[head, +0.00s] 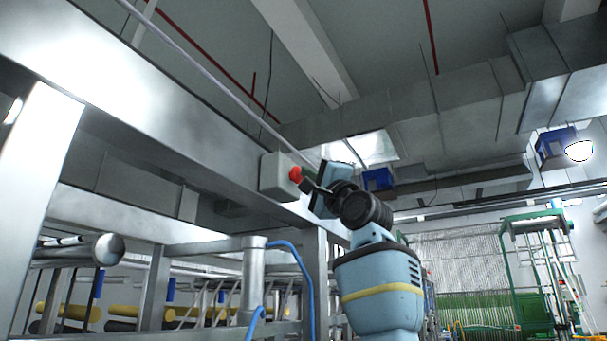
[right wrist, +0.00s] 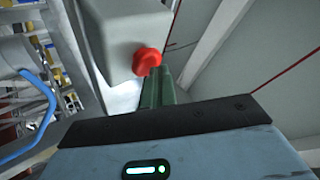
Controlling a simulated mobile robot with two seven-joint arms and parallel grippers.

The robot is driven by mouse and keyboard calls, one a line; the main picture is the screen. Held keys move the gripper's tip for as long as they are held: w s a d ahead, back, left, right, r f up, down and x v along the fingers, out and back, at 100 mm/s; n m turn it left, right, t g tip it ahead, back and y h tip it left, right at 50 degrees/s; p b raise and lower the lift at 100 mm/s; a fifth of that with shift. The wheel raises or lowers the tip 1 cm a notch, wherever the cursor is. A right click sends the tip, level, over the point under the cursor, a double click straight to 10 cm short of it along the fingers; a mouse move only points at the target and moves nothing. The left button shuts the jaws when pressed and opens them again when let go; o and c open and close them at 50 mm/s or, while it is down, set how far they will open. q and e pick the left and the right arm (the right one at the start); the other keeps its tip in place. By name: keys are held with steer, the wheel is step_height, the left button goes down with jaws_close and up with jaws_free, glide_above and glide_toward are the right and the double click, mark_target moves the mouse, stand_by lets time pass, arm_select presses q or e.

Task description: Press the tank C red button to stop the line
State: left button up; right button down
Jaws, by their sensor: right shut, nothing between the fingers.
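The red button (head: 296,174) sticks out of a pale grey box (head: 273,180) fixed to the metal beam. In the right wrist view the red button (right wrist: 147,60) stands out from the side of the grey box (right wrist: 120,28). My right gripper (head: 306,184) is shut and empty, with its tips right beside the button. In the right wrist view its dark green fingers (right wrist: 160,86) reach up close to the button; I cannot tell whether they touch it. My left gripper is not in view. No tank label is readable.
A long metal beam (head: 150,105) runs across the upper left, with upright posts under it. A blue hose (head: 305,268) hangs below the box. A green frame (head: 530,270) stands far off at the right. The space right of the button looks open.

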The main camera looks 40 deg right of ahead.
steer(key=shift+f, duration=0.15)
steer(key=shift+s+d, duration=0.3)
steer(key=shift+s, duration=0.45)
steer(key=shift+s+d, duration=0.4)
steer(key=shift+s, duration=0.35)
steer(key=shift+s+d, duration=0.4)
steer(key=shift+s, duration=0.35)
steer(key=shift+s+d, duration=0.4)
steer(key=shift+s, duration=0.35)
